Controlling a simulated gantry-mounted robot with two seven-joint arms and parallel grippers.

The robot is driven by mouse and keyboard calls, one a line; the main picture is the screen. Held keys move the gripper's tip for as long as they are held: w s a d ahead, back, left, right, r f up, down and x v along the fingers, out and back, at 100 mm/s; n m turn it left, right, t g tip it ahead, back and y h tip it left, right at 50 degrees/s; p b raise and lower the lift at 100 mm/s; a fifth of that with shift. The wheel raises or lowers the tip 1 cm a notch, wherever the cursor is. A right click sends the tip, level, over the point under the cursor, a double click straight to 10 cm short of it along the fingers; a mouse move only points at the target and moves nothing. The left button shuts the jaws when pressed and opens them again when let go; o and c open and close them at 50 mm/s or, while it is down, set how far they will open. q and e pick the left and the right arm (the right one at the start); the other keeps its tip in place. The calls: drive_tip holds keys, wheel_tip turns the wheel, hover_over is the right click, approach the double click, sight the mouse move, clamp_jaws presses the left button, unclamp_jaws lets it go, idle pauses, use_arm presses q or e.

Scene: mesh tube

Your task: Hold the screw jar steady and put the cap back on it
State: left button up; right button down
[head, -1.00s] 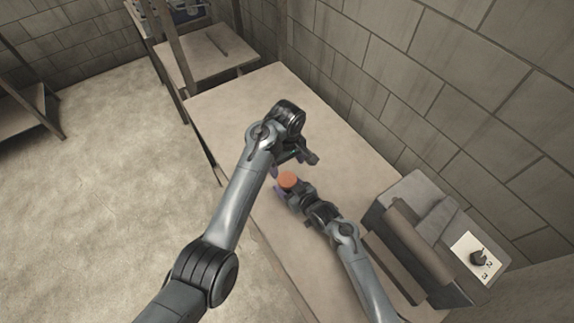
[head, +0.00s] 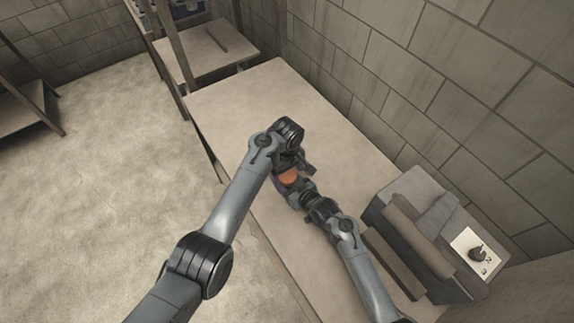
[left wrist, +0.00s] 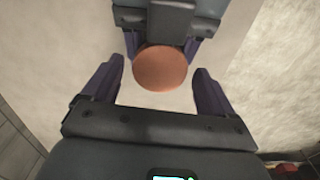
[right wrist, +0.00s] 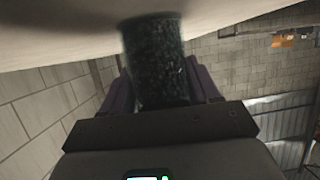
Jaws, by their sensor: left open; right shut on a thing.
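The screw jar (right wrist: 156,62) is a dark green, speckled cylinder between the fingers of my right gripper (right wrist: 160,85), which is shut on it. The orange-brown round cap (left wrist: 160,68) shows from above at the jar's top, in front of my right gripper in the left wrist view. It also shows in the head view (head: 288,177). Whether its thread is engaged cannot be seen. My left gripper (left wrist: 160,80) is open above the cap, with one finger on either side and gaps between fingers and cap. In the head view my left wrist partly covers the jar.
The pale table (head: 330,125) is clear around the jar. A grey box-like machine with rollers (head: 420,235) and a dial on a white numbered plate (head: 473,250) stands at the table's right end. A block wall runs along the far side. Another table (head: 205,55) is at upper left.

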use_arm(q)
drive_tip(key=shift+f, duration=0.5)
drive_tip(key=shift+c, duration=0.5)
drive_tip(key=c, duration=1)
drive_tip(key=m, duration=0.6)
drive_tip(key=shift+m, duration=0.3)
drive_tip(key=o, duration=1.2)
drive_tip(key=shift+c, duration=0.2)
